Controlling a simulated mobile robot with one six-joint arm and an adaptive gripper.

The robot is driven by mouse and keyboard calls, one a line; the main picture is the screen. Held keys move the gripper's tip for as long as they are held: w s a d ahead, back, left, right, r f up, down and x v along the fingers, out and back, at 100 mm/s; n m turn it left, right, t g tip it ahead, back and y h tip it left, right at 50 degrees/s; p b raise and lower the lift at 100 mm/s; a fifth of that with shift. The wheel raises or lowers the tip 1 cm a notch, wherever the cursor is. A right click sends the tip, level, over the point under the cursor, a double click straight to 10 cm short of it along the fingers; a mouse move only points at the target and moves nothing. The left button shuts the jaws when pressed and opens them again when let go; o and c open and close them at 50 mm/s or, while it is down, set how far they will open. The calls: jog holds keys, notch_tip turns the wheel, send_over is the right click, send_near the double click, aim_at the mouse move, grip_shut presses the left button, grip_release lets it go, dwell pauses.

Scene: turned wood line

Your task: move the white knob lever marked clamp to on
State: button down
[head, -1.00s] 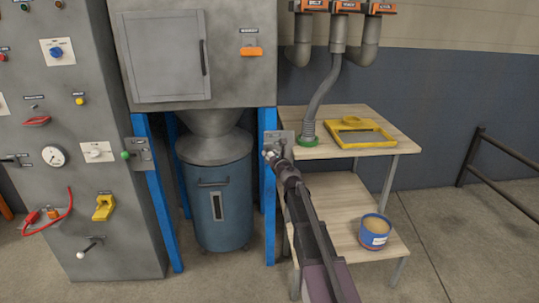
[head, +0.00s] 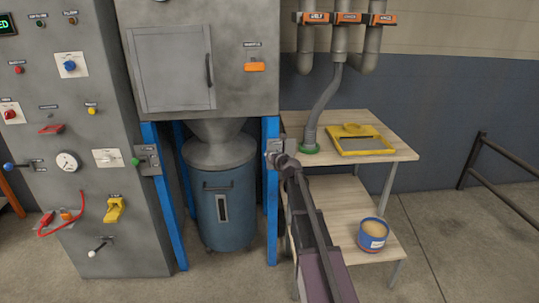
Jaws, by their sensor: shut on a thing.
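My gripper (head: 277,159) is at a small grey plate (head: 273,146) on the right blue post, below the grey cabinet. It is shut on a small pale thing (head: 268,156) at its tip, which looks like a lever's knob. My fingers hide most of it, and the lettering on the plate is too small to read. Another lever with a white knob (head: 91,253) is low on the grey control panel at the left, apart from my gripper. Its label is also unreadable.
A blue drum (head: 222,225) stands between the blue posts. A wooden table (head: 390,152) to the right holds a yellow frame (head: 375,148) and a hose end. A blue tin (head: 373,235) sits on its lower shelf. A lever with a green knob (head: 136,161) is on the left post.

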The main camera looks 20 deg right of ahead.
jog(key=shift+a, duration=0.2)
dwell(0.3)
jog(key=shift+c, duration=1.3)
grip_release()
jog(key=shift+f, duration=0.1)
jog(key=shift+d, duration=0.15)
jog(key=shift+s, duration=0.15)
